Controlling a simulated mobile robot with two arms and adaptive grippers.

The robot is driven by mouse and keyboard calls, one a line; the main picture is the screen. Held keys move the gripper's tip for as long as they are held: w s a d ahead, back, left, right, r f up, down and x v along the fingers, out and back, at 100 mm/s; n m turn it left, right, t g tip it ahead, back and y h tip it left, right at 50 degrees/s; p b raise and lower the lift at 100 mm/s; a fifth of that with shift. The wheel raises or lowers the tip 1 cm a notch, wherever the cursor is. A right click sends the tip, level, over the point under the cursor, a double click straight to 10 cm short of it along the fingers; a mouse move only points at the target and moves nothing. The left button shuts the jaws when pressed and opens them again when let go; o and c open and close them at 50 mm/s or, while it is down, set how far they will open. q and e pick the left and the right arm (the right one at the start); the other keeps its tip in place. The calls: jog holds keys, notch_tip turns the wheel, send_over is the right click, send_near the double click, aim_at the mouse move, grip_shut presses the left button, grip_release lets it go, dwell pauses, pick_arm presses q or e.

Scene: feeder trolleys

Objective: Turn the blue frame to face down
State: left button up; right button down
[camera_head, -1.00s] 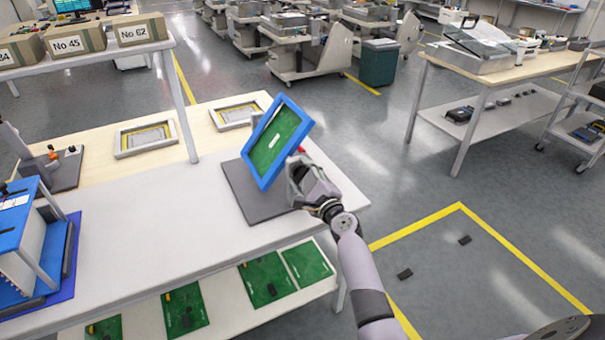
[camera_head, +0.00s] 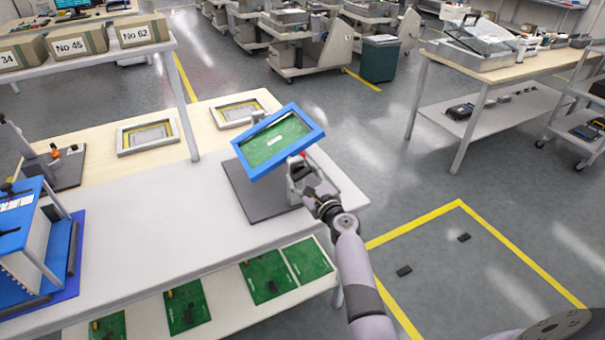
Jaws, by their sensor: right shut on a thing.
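The blue frame (camera_head: 291,164) holds a green board (camera_head: 266,143). It is tilted above a dark grey mat (camera_head: 244,196) on the white table, and the board's green face with a small white label shows toward me. My right gripper (camera_head: 300,172) is shut on the blue frame at its lower right edge. The fingertips are partly hidden behind and beside the frame. A stand behind the frame is mostly hidden. My left gripper does not show in the head view.
A blue rack (camera_head: 28,235) stands at the table's left end. Two light frames (camera_head: 147,151) lie on the wooden surface behind. Green boards (camera_head: 307,259) lie on the lower shelf. Boxes (camera_head: 145,31) sit on a raised shelf. The white tabletop's middle is clear.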

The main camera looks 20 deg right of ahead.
jog(key=shift+a+m+p, duration=0.1)
jog(key=shift+m+p, duration=0.6)
jog(key=shift+m, duration=1)
jog(key=shift+f+m, duration=0.15)
jog(key=shift+m, duration=0.35)
jog(key=c, duration=0.7)
grip_release()
jog(key=s, duration=1.2)
jog(key=shift+d, duration=0.2)
